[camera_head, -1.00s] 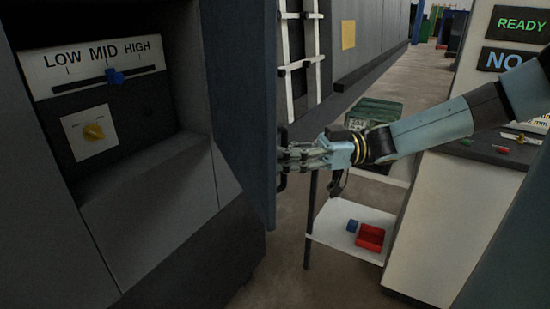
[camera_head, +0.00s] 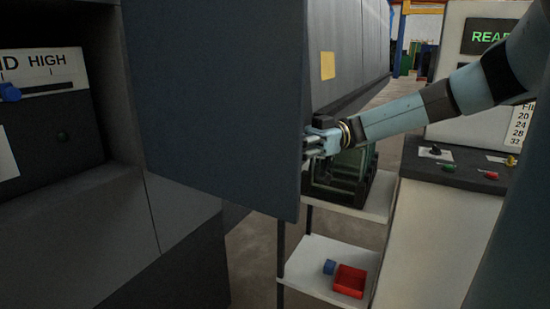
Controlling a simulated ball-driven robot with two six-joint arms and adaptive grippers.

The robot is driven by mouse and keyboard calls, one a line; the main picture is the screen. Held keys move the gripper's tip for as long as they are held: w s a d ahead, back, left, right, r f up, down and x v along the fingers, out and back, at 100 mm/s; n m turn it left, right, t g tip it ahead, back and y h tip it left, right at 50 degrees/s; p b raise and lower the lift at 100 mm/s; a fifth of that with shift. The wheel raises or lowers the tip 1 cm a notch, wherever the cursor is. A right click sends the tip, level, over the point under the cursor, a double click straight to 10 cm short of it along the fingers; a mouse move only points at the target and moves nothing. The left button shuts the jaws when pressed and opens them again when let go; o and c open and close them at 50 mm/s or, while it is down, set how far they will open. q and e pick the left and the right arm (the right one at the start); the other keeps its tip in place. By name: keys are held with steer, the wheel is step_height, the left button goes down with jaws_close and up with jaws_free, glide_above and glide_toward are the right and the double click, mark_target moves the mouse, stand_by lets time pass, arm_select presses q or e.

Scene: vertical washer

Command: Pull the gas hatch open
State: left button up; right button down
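The gas hatch appears to be the large dark blue-grey panel (camera_head: 225,95) standing out from the grey machine in the middle of the head view. Its broad face is toward me and its right edge is free. My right gripper (camera_head: 308,147) is at this right edge, with its fingers close against or just behind it. A dark handle-like part shows by the fingers, but I cannot tell whether they are closed on it. My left gripper is not in view.
A white two-level stand (camera_head: 308,284) holds a green-black case (camera_head: 342,178), a red tray (camera_head: 349,281) and a blue block (camera_head: 329,267). A control console (camera_head: 440,210) stands at right. The slider panel (camera_head: 45,85) is at left. Some floor shows between machine and stand.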

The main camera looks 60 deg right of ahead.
steer(key=shift+d, duration=0.25)
steer(key=c, duration=1.5)
jaws_free()
steer(key=shift+s, duration=0.3)
steer(key=shift+o, duration=0.8)
steer(key=shift+w, duration=0.15)
steer(key=v, duration=1.2)
